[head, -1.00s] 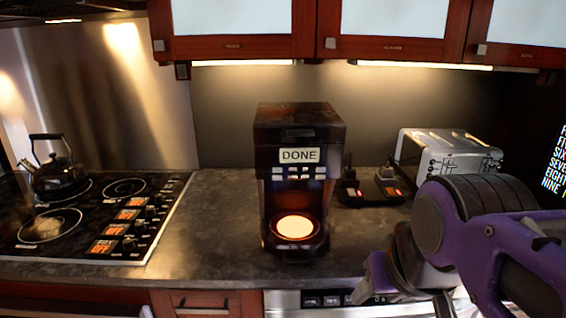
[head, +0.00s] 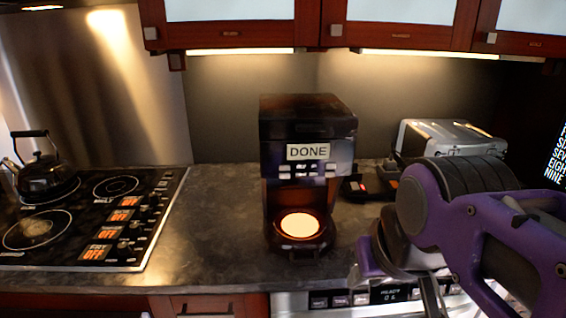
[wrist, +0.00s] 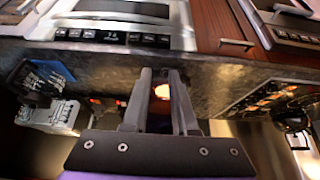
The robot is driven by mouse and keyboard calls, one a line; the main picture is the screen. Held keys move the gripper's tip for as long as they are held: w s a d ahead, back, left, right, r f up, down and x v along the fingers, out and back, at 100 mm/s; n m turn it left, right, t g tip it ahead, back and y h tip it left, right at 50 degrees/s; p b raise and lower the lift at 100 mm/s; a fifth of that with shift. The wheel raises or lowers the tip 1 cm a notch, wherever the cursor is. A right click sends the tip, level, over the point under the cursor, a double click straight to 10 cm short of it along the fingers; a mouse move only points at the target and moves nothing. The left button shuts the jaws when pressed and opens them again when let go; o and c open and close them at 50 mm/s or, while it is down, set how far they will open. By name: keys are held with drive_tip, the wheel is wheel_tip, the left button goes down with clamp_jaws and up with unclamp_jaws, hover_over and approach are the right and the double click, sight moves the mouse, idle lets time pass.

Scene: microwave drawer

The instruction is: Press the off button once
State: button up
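A dark coffee maker (head: 304,170) stands upright on the counter. Its front has a display reading DONE (head: 308,151), with rows of small light buttons (head: 310,170) below it. The button labels are too small to read, so I cannot tell which is off. A round plate (head: 299,225) glows in its base. My gripper (wrist: 162,75) is open and empty, its two fingers apart in the wrist view. The plate's glow shows between the fingers; the rest of the coffee maker is mostly hidden there. In the head view my arm is right of the coffee maker, apart from it.
A stovetop (head: 85,215) with several orange OFF displays and a kettle (head: 45,175) is at left. A silver toaster (head: 450,138) stands behind my arm. A microwave drawer (wrist: 115,30) is under the counter front. Upper cabinets (head: 240,35) hang above. Counter left of the coffee maker is clear.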

clamp_jaws()
idle(1.4)
